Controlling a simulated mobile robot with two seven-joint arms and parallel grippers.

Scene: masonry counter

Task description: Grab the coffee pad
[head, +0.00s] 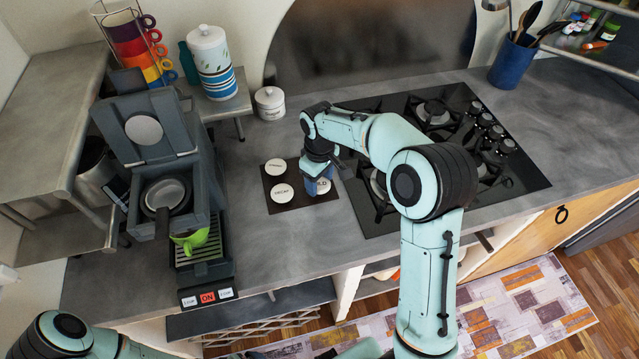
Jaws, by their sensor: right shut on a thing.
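Three round white labelled coffee pads lie at a dark square tray (299,205) on the counter. One pad (275,166) is at the back left and a "DECAF" pad (283,192) is at the front left. The third pad (323,187), its label partly hidden and ending in "LD", is at the right. My right gripper (319,186) points down over this third pad and is shut on it, at about tray level. I cannot tell whether the pad is lifted. My left arm shows only at the bottom left; its gripper is out of view.
A coffee machine (205,180) stands open at the left, with a green cup (190,241) on its drip grille and an "ON" button (208,297) in front. A black gas hob (520,183) lies right of the tray. A lidded white jar (269,104) stands behind it.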

